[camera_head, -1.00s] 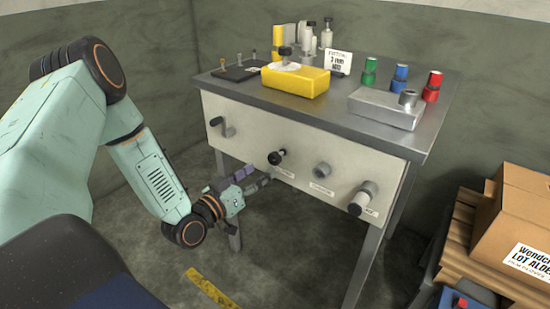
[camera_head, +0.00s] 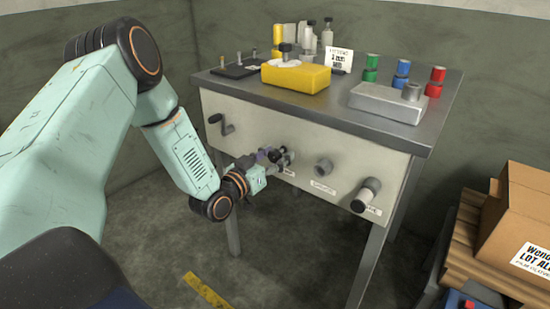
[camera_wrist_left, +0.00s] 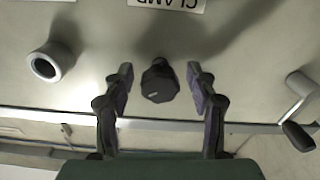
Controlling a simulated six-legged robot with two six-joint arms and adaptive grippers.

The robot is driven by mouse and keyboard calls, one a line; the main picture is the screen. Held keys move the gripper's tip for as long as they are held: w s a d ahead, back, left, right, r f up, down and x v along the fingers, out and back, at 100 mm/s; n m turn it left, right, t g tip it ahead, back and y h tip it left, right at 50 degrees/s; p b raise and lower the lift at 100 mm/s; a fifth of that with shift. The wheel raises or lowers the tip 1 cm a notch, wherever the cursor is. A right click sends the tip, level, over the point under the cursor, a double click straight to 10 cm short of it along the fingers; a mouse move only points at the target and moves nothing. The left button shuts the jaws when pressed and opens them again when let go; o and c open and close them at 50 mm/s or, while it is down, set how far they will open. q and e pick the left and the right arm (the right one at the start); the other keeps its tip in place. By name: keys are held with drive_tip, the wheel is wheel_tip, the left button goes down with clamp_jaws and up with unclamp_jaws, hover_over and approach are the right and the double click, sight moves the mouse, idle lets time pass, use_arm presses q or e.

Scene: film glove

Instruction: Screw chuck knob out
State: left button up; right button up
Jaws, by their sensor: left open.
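A black faceted knob (camera_wrist_left: 160,84) sticks out of the bench's front panel, with an upside-down label reading CLAMP (camera_wrist_left: 166,4) beside it in the left wrist view. My left gripper (camera_head: 281,158) is open in front of this knob. In the left wrist view its two fingers stand on either side of the knob with a gap on both sides. In the head view the fingers partly hide the knob (camera_head: 276,156). I cannot read a chuck label. My right gripper is not in view.
A crank handle (camera_head: 220,124) and a grey round socket (camera_head: 324,167) flank the knob on the panel. A yellow block (camera_head: 296,77), a grey block (camera_head: 387,103) and coloured cylinders stand on the bench top. A cardboard box (camera_head: 520,220) sits at the right.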

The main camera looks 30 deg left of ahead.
use_arm(q)
drive_tip(key=shift+c, duration=0.5)
drive_tip(key=c, duration=1.1)
drive_tip(key=shift+n, duration=0.3)
drive_tip(key=n, duration=0.5)
drive_tip(key=n+b, duration=0.1)
drive_tip(key=n, duration=0.4)
drive_tip(key=shift+n+b, duration=0.3)
drive_tip(key=shift+n, duration=0.1)
